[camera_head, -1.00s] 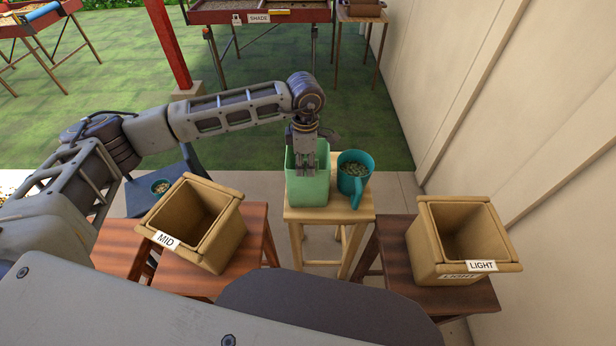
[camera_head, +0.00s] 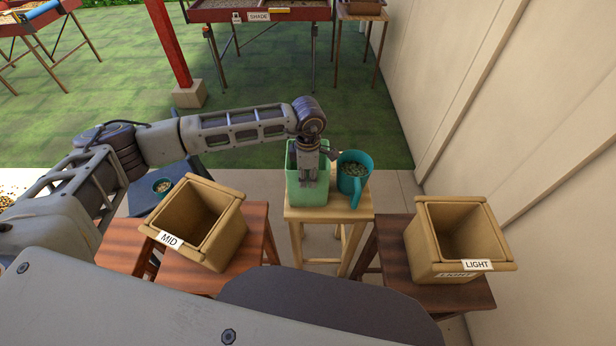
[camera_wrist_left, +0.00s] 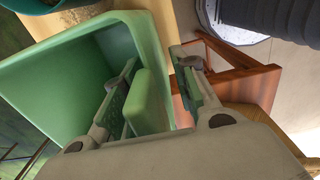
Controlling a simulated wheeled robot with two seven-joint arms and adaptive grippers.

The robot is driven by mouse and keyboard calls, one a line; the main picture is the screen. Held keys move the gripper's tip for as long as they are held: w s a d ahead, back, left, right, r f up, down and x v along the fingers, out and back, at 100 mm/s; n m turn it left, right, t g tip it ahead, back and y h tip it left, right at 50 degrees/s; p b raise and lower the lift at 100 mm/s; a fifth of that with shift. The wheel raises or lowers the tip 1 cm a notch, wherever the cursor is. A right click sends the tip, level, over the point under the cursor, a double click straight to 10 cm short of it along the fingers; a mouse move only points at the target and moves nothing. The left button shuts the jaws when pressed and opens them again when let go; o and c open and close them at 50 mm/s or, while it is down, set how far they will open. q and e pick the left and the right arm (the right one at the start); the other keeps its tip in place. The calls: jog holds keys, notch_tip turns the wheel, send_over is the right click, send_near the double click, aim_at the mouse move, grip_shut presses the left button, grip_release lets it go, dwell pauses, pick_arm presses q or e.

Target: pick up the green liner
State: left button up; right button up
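The green liner (camera_head: 308,197) is an open-topped light green bin standing on the light wooden stool (camera_head: 346,213). My left gripper (camera_head: 308,180) points down at the liner's near wall. In the left wrist view, the liner (camera_wrist_left: 50,85) fills the left side, and the open fingers of my left gripper (camera_wrist_left: 158,62) straddle one of its walls. One finger is inside the liner and the other outside, with a gap between the outer finger and the wall. My right gripper is not in view.
A teal mug (camera_head: 353,178) of greenish beans stands close right of the liner. The MID box (camera_head: 222,243) is tilted on a reddish stool at left; the LIGHT box (camera_head: 435,262) is on a dark stool at right. A pale wall (camera_head: 480,110) bounds the right side.

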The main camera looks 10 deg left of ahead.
pick_arm(q)
jog(key=shift+c, duration=0.3)
grip_shut()
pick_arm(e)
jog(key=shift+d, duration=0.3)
pick_arm(q)
notch_tip(320, 180, up, 9)
jog(key=shift+r+b, duration=0.1)
jog(key=shift+b, duration=0.9)
jog(key=shift+r, duration=0.4)
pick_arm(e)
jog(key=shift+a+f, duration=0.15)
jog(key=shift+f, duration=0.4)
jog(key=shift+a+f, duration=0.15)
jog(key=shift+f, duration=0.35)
pick_arm(q)
jog(key=shift+w, duration=0.1)
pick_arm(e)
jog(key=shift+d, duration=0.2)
